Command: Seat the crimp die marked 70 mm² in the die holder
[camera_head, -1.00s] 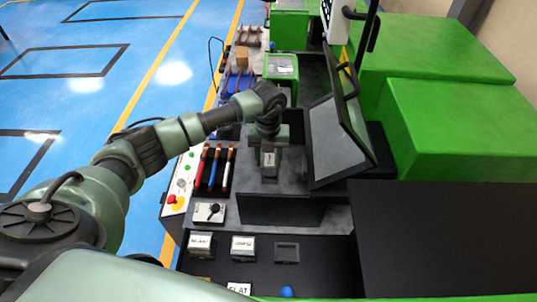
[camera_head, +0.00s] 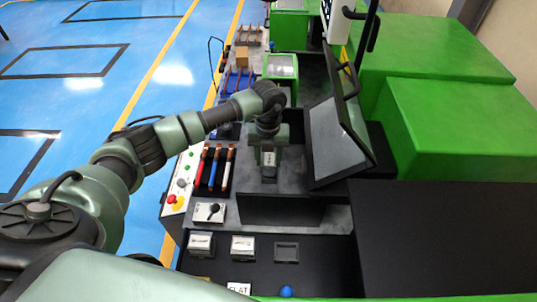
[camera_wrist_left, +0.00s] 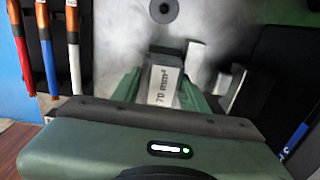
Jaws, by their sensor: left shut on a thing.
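The crimp die (camera_wrist_left: 163,85) is a grey block whose pale face reads 70 mm² in the left wrist view. My left gripper (camera_head: 269,158) is shut on it, with a green finger on each side. In the head view the held die shows only as a small pale label, over the grey machine top beside the tilted screen. In the left wrist view a pale grey block (camera_wrist_left: 196,57) stands just right of the die, possibly part of the die holder. I cannot tell whether the die touches the holder or the surface. My right gripper is not in view.
Two more dies (camera_head: 200,243) (camera_head: 242,246) sit in the black front tray, beside an empty square recess (camera_head: 287,252).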

